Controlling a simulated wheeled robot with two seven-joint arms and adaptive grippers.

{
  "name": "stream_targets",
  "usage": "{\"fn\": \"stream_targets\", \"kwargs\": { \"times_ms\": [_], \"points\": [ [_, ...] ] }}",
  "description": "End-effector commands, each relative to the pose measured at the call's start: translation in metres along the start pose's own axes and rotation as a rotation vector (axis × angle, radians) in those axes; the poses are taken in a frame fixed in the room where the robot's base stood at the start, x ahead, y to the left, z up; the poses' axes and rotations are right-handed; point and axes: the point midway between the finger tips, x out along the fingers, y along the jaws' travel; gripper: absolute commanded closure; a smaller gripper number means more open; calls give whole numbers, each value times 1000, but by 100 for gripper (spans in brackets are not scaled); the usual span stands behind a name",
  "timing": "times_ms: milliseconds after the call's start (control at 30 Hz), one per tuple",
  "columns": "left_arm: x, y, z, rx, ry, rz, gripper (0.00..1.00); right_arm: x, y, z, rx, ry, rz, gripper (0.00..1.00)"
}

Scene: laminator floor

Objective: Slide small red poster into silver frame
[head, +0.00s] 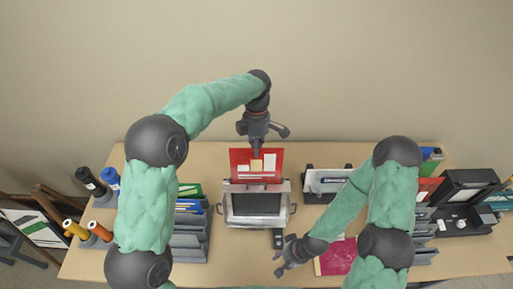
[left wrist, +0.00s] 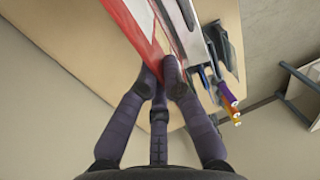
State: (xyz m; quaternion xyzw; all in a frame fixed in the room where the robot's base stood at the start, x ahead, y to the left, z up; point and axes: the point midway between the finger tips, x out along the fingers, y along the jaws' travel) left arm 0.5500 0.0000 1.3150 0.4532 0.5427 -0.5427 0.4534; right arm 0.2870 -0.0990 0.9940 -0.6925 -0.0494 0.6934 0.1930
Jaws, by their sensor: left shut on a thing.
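The small red poster (head: 240,158), with white and tan panels, stands upright behind the silver frame (head: 284,207) in the head view. Its lower edge meets the frame's top edge; I cannot tell how far it is inside. My left gripper (head: 256,150) is above and shut on the poster's top edge. In the left wrist view the fingers (left wrist: 160,75) pinch the red poster (left wrist: 128,30), with the silver frame (left wrist: 190,30) close beside it. My right gripper (head: 286,262) is low, right of the frame's front, with nothing seen in it; its fingers look spread.
A grey file rack (head: 190,240) stands left of the frame. A white device (head: 328,181) stands to its right. A magenta sheet (head: 337,256) lies near my right arm. A black machine (head: 468,190) is at the far right.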

Motion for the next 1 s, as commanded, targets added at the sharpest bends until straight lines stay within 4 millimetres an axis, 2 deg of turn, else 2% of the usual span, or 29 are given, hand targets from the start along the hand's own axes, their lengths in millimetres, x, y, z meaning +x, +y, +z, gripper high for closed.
{"fn": "stream_targets", "kwargs": {
  "times_ms": [167,1000],
  "points": [
    [2,0,0,0,0,0,100,2,0,0,0,0,0,60],
    [53,0,0,0,0,-1,100,31,11,-1,0,0,0,60]
  ]
}}
